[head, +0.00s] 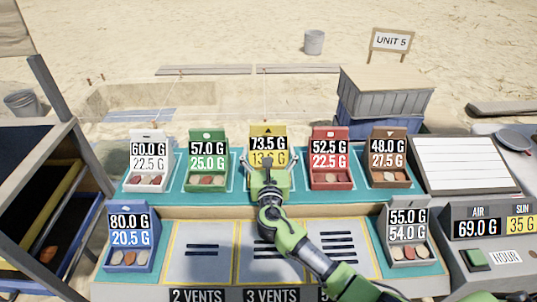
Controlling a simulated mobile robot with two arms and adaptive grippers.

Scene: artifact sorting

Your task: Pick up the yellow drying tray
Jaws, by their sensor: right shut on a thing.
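The yellow drying tray (267,131) stands in the middle of the back row on the teal mat. Its upright label reads 73.5 G above a second number that is partly covered. My right gripper (267,164) reaches up from the lower right and is shut on the yellow tray at its front. The gripper and wrist hide most of the tray's lower part and what lies in it. I cannot tell whether the tray is lifted off the mat. My left gripper is not in view.
Green (208,146) and red (330,148) trays flank it, with white (148,148) and brown (388,147) trays further out. A blue tray (130,223) and a grey tray (408,217) stand in front. Marked vent pads (201,266) lie between them. A console (490,240) is at right.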

